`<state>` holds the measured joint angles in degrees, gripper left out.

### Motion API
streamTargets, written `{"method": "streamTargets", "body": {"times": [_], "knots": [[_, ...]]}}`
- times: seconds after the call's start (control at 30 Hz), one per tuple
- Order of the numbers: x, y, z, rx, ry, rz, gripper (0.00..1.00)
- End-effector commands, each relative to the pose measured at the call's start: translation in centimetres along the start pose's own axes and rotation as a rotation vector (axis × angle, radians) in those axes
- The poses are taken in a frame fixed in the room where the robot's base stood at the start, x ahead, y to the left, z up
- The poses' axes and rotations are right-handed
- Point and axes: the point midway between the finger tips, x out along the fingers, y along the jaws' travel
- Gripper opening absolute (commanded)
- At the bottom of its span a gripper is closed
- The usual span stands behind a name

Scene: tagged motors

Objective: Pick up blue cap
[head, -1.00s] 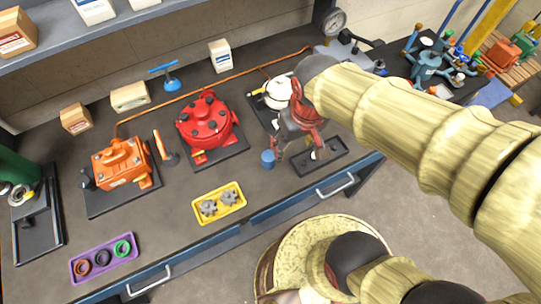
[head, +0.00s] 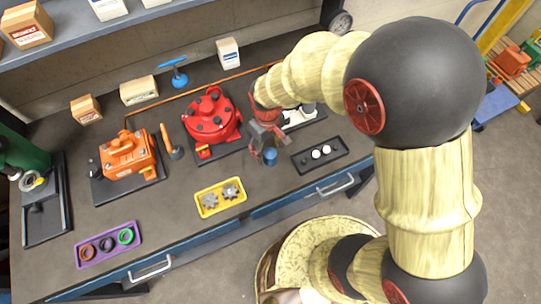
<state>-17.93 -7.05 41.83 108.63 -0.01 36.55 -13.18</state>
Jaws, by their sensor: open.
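The blue cap (head: 270,156) is a small blue cylinder on the dark bench top, between the red motor and the small black tray. The cap's upper part is close to the fingertips.
The red motor (head: 210,118) stands left of my gripper. A black tray (head: 308,161) with white round pieces lies to the right. A yellow tray (head: 208,208) with gears, an orange motor (head: 127,155) and a purple tray (head: 82,257) with rings are further left.

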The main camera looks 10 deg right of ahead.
Motion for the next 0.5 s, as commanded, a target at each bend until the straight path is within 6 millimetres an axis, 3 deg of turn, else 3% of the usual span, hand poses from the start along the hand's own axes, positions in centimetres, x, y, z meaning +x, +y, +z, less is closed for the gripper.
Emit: {"method": "streamTargets", "body": {"times": [0.3, 0.5], "knots": [[4.3, 0.3, 0.4, 0.001, -0.003, -0.001, 0.57], [4.4, 0.3, 0.4, 0.001, 0.0, 0.0, 0.57]]}}
